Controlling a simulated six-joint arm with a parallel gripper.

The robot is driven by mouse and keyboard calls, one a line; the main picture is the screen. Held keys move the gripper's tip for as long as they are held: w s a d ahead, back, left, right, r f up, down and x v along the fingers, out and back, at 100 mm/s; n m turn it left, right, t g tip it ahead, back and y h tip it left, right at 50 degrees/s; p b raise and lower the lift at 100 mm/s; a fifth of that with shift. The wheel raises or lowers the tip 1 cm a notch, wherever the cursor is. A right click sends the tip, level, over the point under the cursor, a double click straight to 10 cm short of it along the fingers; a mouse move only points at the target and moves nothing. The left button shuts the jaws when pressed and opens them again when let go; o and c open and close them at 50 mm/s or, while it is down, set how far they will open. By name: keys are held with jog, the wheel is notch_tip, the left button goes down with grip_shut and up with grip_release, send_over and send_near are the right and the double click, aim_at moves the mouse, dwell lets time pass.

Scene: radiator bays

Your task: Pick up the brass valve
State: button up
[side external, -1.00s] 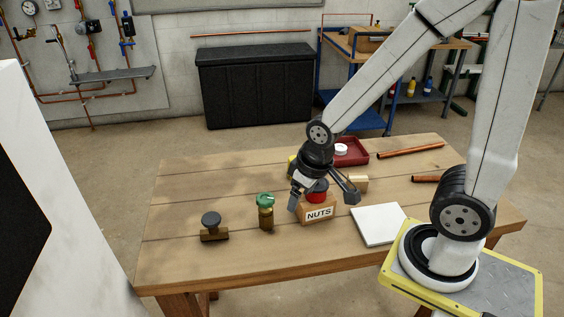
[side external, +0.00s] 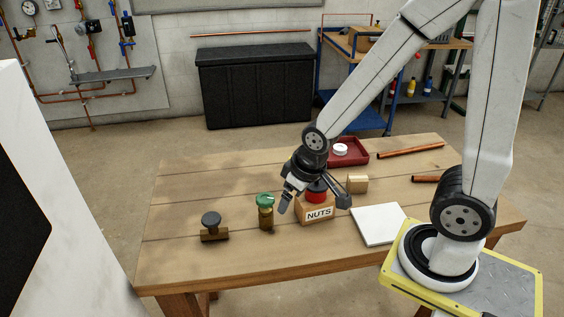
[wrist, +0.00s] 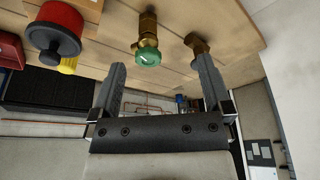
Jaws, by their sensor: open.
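A brass valve with a green round handle (side external: 265,212) stands upright on the bench, left of the NUTS box; it also shows in the wrist view (wrist: 147,42), top centre. A second, brownish brass piece with a dark round knob (side external: 213,228) stands further left; its brass part shows in the wrist view (wrist: 197,43). My gripper (side external: 314,204) is open and empty over the NUTS box, right of the green-handled valve. In the wrist view the green handle lies between the fingers' directions (wrist: 160,65), beyond the tips.
The NUTS box (side external: 319,213) and a red-topped item (side external: 316,193) are under my gripper. A wooden block (side external: 357,184), white plate (side external: 379,224), red tray (side external: 350,153) and copper pipes (side external: 410,150) lie to the right. The bench's left part is largely clear.

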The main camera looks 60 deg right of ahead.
aim_at(213, 219)
jog(key=w+a+f+n+t+y, duration=0.2)
jog(key=w+a+f+t, duration=0.5)
jog(key=w+f+t, duration=0.1)
jog(key=shift+w+f+t, duration=0.15)
jog(key=shift+w+t, duration=0.45)
jog(key=shift+w, duration=0.8)
jog(key=shift+a, duration=0.1)
jog(key=shift+x, duration=1.3)
jog(key=shift+w, duration=0.1)
jog(key=shift+x, duration=2.5)
